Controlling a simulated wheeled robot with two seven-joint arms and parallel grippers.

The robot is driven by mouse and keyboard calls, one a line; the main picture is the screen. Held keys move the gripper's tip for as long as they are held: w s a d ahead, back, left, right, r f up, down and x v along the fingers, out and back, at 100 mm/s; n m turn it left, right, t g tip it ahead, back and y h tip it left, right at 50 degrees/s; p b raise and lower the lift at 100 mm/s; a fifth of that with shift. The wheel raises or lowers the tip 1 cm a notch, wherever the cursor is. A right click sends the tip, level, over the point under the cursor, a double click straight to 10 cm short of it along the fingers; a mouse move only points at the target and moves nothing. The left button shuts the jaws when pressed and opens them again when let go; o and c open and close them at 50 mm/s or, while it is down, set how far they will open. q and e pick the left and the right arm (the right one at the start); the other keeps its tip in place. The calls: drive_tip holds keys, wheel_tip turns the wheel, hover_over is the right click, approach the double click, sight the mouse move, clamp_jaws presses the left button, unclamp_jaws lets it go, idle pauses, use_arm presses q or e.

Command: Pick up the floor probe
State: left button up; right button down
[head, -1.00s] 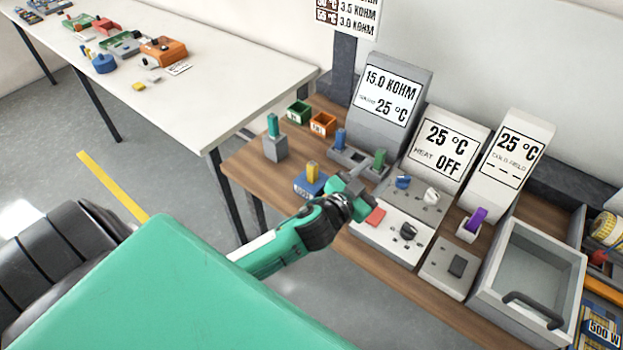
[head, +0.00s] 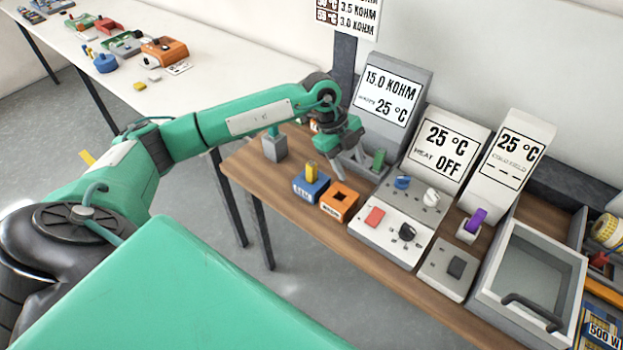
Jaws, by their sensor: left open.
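No label readable here tells which peg is the floor probe. A green peg (head: 379,159) stands in the grey tray in front of the 15.0 KOHM meter (head: 388,95). A teal peg (head: 273,132) stands in a grey block (head: 275,149), and a yellow peg (head: 311,172) in a blue block (head: 310,188). A purple piece (head: 477,217) sits in a white holder. My left gripper (head: 347,165) is open and points down over the left part of the grey tray. It hides the tray's blue peg. My right gripper is not in view.
An orange block (head: 339,203) with a dark hole stands beside the blue block. Small bins behind my wrist are mostly hidden. Bare wood (head: 285,208) runs along the front edge.

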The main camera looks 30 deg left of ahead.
sight(312, 171)
use_arm(q)
drive_tip(key=a+n+y, duration=0.1)
drive_tip(key=a, duration=0.3)
drive_tip(key=a+r+n+y, duration=0.1)
drive_tip(key=a+y, duration=0.1)
drive_tip(key=a, duration=0.1)
drive_tip(key=a+n+y, duration=0.1)
drive_tip(key=a, duration=0.3)
drive_tip(key=shift+w+a+r+g+y, duration=0.3)
drive_tip(key=shift+y, duration=0.1)
wheel_tip(312, 171, down, 8)
drive_tip(key=p, duration=0.2)
drive_tip(key=shift+d+r+p, duration=0.1)
drive_tip(key=shift+r+p, duration=0.1)
drive_tip(key=shift+p, duration=0.15)
drive_tip(key=shift+f+p, duration=0.5)
drive_tip(key=shift+p, duration=0.1)
wheel_tip(312, 171, down, 3)
drive_tip(key=shift+w+f+p, duration=0.15)
drive_tip(key=shift+f+p, duration=0.05)
drive_tip(key=shift+p, duration=0.7)
drive_tip(key=shift+f, duration=0.45)
clamp_jaws()
